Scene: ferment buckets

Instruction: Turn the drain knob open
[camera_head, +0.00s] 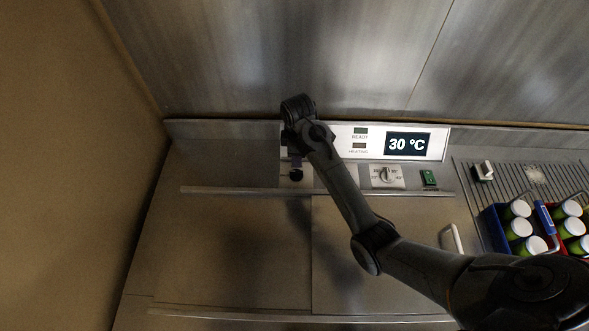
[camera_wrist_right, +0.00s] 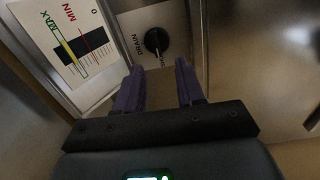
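The drain knob (camera_wrist_right: 157,40) is a round black knob on a pale plate marked DRAIN, in the right wrist view. In the head view the black knob (camera_head: 296,174) shows low on the panel, just below my right gripper. My right gripper (camera_wrist_right: 160,80) has two purple fingers, spread apart with nothing between them. The fingertips point toward the knob plate and stop short of the knob, which lies ahead of the gap between them. In the head view my right wrist covers the panel above the knob. My left gripper is not in view.
A level gauge (camera_wrist_right: 75,40) marked MAX and MIN is beside the drain plate. The panel has a 30 °C display (camera_head: 408,144), a temperature dial (camera_head: 387,175) and a green switch (camera_head: 429,178). Blue crate (camera_head: 490,222) with white-capped jars stands at right. A metal rail (camera_head: 230,190) runs below the knob.

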